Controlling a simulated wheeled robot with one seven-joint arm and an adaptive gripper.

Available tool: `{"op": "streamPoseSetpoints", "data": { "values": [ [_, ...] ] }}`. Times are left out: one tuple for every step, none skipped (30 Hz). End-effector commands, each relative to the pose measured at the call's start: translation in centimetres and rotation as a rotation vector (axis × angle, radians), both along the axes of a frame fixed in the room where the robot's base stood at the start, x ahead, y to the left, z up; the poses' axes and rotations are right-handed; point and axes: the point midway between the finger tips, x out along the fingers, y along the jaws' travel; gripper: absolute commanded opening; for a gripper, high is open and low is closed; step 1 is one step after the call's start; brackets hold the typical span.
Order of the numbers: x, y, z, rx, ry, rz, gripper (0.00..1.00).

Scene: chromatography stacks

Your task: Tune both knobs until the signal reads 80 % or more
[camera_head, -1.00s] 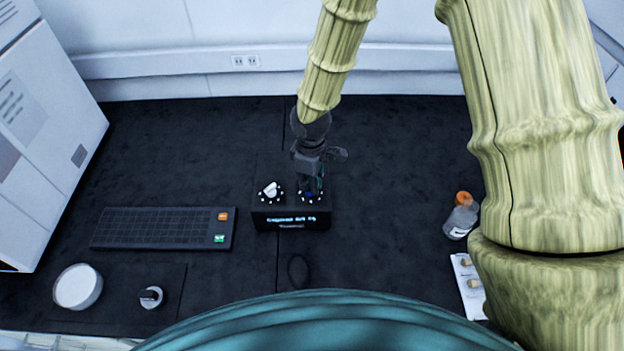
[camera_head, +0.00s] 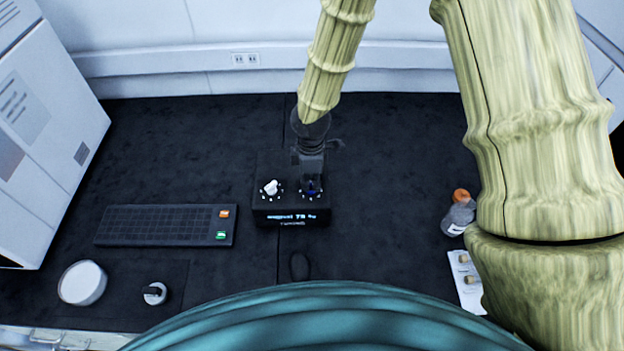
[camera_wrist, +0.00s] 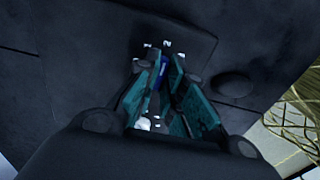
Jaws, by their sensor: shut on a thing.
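A black control box (camera_head: 262,207) stands mid-table with a lit display (camera_head: 293,217) on its front. The display reads signal and a number that looks like 78, though the text is blurred. A white knob (camera_head: 271,187) is on the left of its top, with tick marks around it. A blue knob (camera_head: 311,191) is on the right, partly hidden by my gripper (camera_head: 311,183). In the wrist view, the teal fingers of my gripper (camera_wrist: 163,88) are closed around the blue knob (camera_wrist: 161,70). A white part, probably the white knob (camera_wrist: 144,123), shows below the fingers.
A black keyboard-like panel (camera_head: 165,226) with orange and green keys lies to the left. A white round dish (camera_head: 82,283) and a small device (camera_head: 154,293) are at front left. An orange-capped bottle (camera_head: 458,218) and a white tray (camera_head: 467,285) are at right.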

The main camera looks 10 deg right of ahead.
Motion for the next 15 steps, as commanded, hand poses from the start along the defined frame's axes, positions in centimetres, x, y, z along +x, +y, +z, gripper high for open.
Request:
{"op": "streamPoseSetpoints", "data": {
  "values": [
    [-0.05, 0.11, -0.07, 0.002, 0.001, 0.001, 0.00],
    [-0.05, 0.11, -0.07, 0.002, 0.001, 0.000, 0.00],
    [-0.06, 0.11, -0.07, 0.002, 0.001, 0.000, 0.00],
    [-0.06, 0.11, -0.07, 0.002, 0.001, 0.000, 0.00],
    [-0.06, 0.11, -0.07, 0.002, 0.001, 0.000, 0.00],
    [-0.06, 0.11, -0.07, 0.002, 0.001, 0.000, 0.16],
    [-0.06, 0.10, -0.08, 0.002, 0.001, 0.000, 0.22],
    [-0.05, 0.09, -0.07, 0.001, 0.001, 0.000, 0.27],
    [-0.05, 0.08, -0.07, 0.001, 0.001, -0.001, 0.32],
    [-0.06, 0.06, -0.06, 0.001, 0.001, -0.001, 0.32],
    [-0.05, 0.05, -0.06, 0.001, 0.001, -0.001, 0.32],
    [-0.04, 0.04, -0.05, 0.001, 0.001, -0.001, 0.32],
    [-0.05, 0.03, -0.04, 0.001, 0.001, -0.001, 0.32],
    [-0.05, 0.02, -0.04, 0.001, 0.001, -0.001, 0.32],
    [-0.04, 0.01, -0.03, 0.001, 0.001, -0.002, 0.32]
  ]
}}
